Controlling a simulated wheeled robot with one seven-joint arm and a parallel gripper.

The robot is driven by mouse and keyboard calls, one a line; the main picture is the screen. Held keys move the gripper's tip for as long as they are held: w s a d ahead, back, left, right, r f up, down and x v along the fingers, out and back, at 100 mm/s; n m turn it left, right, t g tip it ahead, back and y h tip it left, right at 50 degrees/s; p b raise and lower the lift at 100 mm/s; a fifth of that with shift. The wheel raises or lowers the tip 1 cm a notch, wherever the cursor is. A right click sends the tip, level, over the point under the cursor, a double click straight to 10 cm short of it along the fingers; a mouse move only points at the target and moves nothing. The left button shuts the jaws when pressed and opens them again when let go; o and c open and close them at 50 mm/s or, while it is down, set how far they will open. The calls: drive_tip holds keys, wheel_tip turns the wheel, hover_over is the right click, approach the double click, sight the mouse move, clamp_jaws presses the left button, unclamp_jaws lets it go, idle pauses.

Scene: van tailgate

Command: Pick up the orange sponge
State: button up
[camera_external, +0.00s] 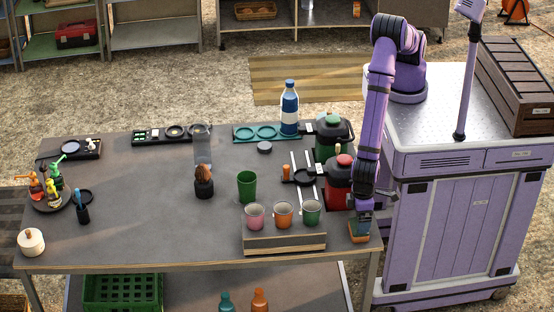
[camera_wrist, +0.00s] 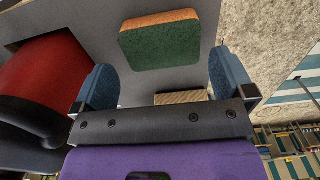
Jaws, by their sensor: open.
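The orange sponge (camera_wrist: 160,40) has a green top face and an orange edge in the wrist view. It lies on the grey table (camera_wrist: 185,14), ahead of my gripper (camera_wrist: 163,78). My gripper's two blue fingers are spread wide, with nothing held between them. In the external view the sponge (camera_external: 358,238) shows at the table's front right corner. My gripper (camera_external: 363,217) points down just above it and partly hides it. The wrist view shows the sponge beyond the fingertips; I cannot tell the exact gap.
A red canister (camera_external: 338,182) stands close to my arm, also large at left in the wrist view (camera_wrist: 42,75). A wooden rack (camera_external: 284,241) with several cups is left of the sponge. A blue bottle (camera_external: 289,107) stands farther back.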

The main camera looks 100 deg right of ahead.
wheel_tip(320, 180, down, 5)
drive_tip(key=shift+a+r, duration=0.1)
drive_tip(key=shift+r, duration=0.05)
drive_tip(key=c, duration=0.6)
drive_tip(key=shift+r, duration=0.1)
